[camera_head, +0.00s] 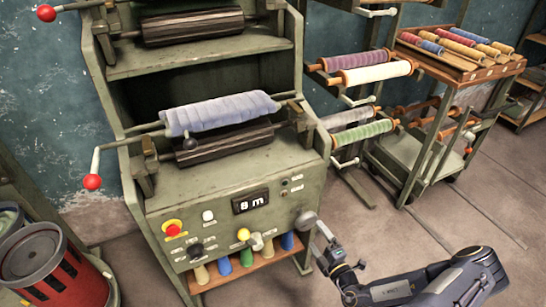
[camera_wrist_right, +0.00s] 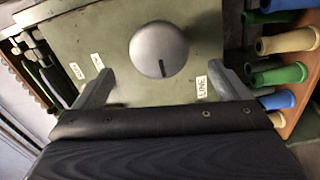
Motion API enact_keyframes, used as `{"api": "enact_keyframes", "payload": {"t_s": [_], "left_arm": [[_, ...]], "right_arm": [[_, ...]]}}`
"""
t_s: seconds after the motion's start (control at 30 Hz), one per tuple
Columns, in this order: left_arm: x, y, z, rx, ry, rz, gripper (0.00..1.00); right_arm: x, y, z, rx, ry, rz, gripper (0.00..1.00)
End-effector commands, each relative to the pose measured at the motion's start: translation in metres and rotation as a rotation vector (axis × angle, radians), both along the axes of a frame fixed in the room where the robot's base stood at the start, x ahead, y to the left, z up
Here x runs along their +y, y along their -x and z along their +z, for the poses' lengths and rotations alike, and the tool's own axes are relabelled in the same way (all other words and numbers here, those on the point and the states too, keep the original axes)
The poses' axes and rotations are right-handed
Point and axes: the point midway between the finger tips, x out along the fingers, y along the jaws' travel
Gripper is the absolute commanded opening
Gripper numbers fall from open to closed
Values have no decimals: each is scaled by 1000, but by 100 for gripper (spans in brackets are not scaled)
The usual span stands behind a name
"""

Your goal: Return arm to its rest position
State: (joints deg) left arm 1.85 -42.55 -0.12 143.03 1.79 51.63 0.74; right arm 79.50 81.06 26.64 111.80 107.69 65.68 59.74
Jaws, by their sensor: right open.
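My right arm (camera_head: 420,285) reaches in from the lower right of the head view. My right gripper (camera_head: 324,240) is at the right end of the green machine's (camera_head: 268,192) front panel, close to a round grey knob (camera_head: 306,220). In the right wrist view the gripper (camera_wrist_right: 160,84) is open, its two fingers apart on either side of the knob (camera_wrist_right: 160,50). The knob has a dark index line and small white labels around it. Nothing is held between the fingers; I cannot tell whether they touch the panel. My left gripper is not in view.
The machine carries a roller with a blue-grey cloth roll (camera_head: 220,112) and red-tipped levers. Coloured cones (camera_head: 246,257) sit on a shelf below. A trolley with yarn rolls (camera_head: 460,65) stands at the back right. A red bin (camera_head: 62,275) stands lower left. Floor at right is clear.

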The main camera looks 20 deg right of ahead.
Motion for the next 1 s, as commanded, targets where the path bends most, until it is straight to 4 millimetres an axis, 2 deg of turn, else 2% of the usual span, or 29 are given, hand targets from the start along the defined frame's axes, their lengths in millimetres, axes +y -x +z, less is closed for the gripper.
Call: {"api": "enact_keyframes", "payload": {"t_s": [0.07, 0.17, 0.27, 0.37, 0.47, 0.6, 0.7, 0.83, 1.0], "left_arm": [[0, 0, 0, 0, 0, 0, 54], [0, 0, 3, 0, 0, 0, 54], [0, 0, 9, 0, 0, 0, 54], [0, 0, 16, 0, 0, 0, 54], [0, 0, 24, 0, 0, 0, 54], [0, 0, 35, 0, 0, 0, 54], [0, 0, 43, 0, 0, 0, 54], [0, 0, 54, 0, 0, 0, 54], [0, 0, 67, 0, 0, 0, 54]], "right_arm": [[0, 0, 1, -1, 3, 2, 96], [5, -4, 15, -22, 56, 48, 96], [21, -9, 50, -86, 209, 175, 96], [47, -11, 99, -192, 439, 364, 96], [81, -3, 150, -336, 707, 574, 96], [124, 24, 211, -579, 1101, 855, 96], [147, 51, 247, -771, 1376, 1029, 96], [164, 89, 284, -1039, 1728, 1218, 96], [167, 135, 323, -1411, 2178, 1398, 96]]}}
